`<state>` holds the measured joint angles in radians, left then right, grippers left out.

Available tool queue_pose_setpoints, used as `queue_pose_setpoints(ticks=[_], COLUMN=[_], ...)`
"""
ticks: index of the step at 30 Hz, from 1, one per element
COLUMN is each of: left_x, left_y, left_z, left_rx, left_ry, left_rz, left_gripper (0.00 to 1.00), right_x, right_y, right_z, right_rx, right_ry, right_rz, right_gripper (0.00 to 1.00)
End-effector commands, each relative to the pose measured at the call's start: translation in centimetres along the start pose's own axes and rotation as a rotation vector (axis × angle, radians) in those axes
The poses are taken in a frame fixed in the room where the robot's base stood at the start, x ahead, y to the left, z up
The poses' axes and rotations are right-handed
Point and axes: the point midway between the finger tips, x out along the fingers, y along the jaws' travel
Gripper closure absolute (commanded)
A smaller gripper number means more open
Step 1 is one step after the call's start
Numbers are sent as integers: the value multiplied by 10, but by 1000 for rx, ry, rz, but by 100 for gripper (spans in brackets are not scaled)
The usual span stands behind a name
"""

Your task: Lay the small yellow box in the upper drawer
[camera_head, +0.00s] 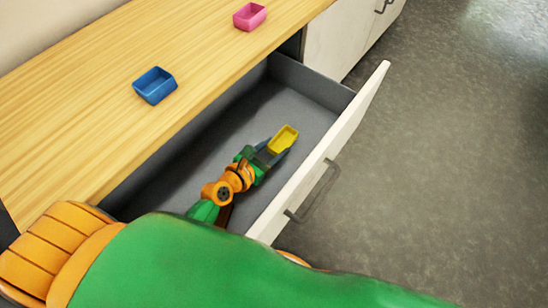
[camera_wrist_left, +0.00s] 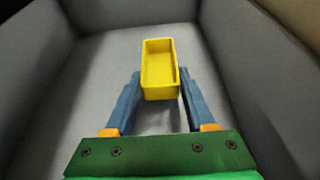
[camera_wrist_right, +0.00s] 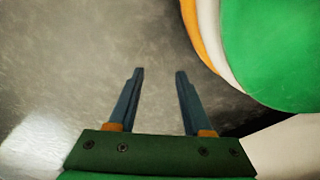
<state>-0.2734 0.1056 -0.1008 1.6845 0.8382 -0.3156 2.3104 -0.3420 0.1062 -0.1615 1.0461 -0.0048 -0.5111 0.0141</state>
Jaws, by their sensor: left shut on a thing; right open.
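The small yellow box (camera_head: 284,138) is inside the open drawer (camera_head: 312,118), near its front panel. My left gripper (camera_head: 274,151) reaches down into the drawer and is shut on the yellow box. In the left wrist view the yellow box (camera_wrist_left: 159,66) has its open side facing the camera, with the fingers (camera_wrist_left: 160,78) at either side of its near end. The grey drawer floor (camera_wrist_left: 105,70) lies behind it; I cannot tell whether the box touches it. My right gripper (camera_wrist_right: 160,76) is open and empty above the grey floor, and out of the head view.
A blue box (camera_head: 155,86) and a pink box (camera_head: 250,16) stand on the wooden counter (camera_head: 75,115) above the drawer. The drawer's white front with its handle (camera_head: 315,192) juts out over the floor (camera_head: 450,150). The rest of the drawer looks empty.

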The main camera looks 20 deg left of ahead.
Motion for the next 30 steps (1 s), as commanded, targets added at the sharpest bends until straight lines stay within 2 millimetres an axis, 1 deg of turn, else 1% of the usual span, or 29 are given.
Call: queue_pose_setpoints(ticks=[3, 5, 6, 10, 13, 22, 23, 24, 26, 30], left_x=[18, 22, 23, 24, 24, 25, 25, 24, 24, 24], left_y=[5, 5, 4, 4, 4, 4, 4, 4, 4, 4], left_z=[-15, -29, -31, -36, -35, -37, -37, -37, -37, -37], left_rx=[2, 5, 3, 2, 1, 2, 2, 2, 1, 1], left_ry=[-1, 2, 1, 1, 1, 1, 1, 1, 1, 1], left_rz=[0, 1, 0, 2, 1, 1, 1, 1, 1, 1], left_gripper=[96, 96, 96, 96, 96, 96, 42, 32, 15, 15], right_x=[9, 11, 6, -7, -11, -14, -14, -15, -14, -14], right_y=[-8, -13, -14, -14, -13, -13, -13, -13, -13, -13], right_z=[-10, -18, -24, -40, -42, -46, -46, -46, -46, -46], right_rx=[2, 4, 5, 9, 9, 10, 10, 10, 10, 10], right_ry=[6, 9, 12, 21, 21, 25, 26, 26, 24, 25], right_rz=[-12, -21, -23, -24, -25, -25, -25, -25, -25, -24], right_gripper=[50, 50, 50, 50, 50, 50, 50, 50, 50, 50])
